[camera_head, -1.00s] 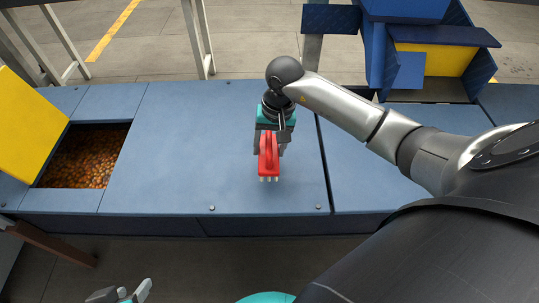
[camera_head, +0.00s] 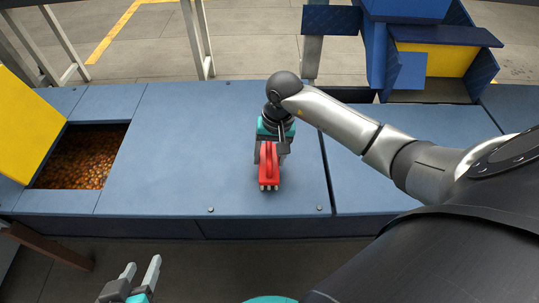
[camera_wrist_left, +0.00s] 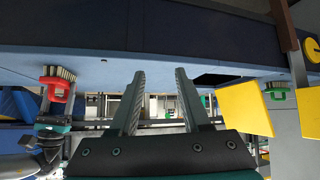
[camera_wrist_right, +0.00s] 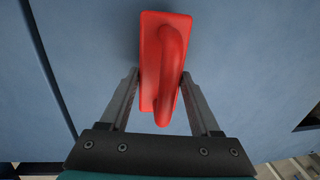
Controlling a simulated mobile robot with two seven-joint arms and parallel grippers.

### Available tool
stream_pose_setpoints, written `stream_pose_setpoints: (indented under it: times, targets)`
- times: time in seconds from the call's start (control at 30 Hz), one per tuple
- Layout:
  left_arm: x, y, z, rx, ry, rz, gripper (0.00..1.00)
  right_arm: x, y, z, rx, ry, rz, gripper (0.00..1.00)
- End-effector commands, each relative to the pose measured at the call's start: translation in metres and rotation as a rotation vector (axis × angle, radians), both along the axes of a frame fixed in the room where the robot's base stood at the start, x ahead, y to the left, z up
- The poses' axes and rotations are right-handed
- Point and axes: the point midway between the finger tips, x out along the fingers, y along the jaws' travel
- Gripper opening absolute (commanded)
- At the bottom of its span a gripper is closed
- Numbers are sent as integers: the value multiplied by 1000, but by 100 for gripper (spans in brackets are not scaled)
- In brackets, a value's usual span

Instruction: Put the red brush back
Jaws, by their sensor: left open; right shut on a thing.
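The red brush (camera_head: 268,165) has a red block and handle and pale bristles. My right gripper (camera_head: 270,150) is shut on it over the middle of the blue worktop (camera_head: 180,150). The right wrist view shows the red brush (camera_wrist_right: 165,60) between both fingers, with the handle towards the camera. The left wrist view shows the red brush (camera_wrist_left: 58,90) at the left, bristles up in that picture. Whether the bristles touch the worktop is not clear. My left gripper (camera_head: 141,264) is open and empty, in front of the worktop's near edge, low at left.
A square opening (camera_head: 85,158) full of brown-orange items lies at the worktop's left, beside a raised yellow flap (camera_head: 22,125). A blue structure with a yellow panel (camera_head: 438,60) stands at the back right. A green-handled brush (camera_wrist_left: 278,93) shows in the left wrist view. The worktop's middle is clear.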

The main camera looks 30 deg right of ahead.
Motion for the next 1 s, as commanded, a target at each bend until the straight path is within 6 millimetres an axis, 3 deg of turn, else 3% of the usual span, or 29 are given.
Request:
stream_pose_setpoints:
  times: [0.03, 0.07, 0.3, 0.77, 1.0]
  targets:
    - [0, -1, -1, -5, -7, -3, 47, 0, 0, -1, -1, -1, 0, 11]
    - [1, -2, -1, -6, -11, -2, 47, 0, 0, -1, -1, -1, 0, 64]
    - [1, -1, 0, -5, -10, -1, 47, 0, 0, -1, 0, 0, 0, 91]
    - [-2, 4, 2, 13, 25, 5, 47, 0, 0, 3, 1, 0, -1, 94]
    - [-14, 21, 4, 72, 148, 26, 47, -1, -3, 23, 0, -2, 0, 94]
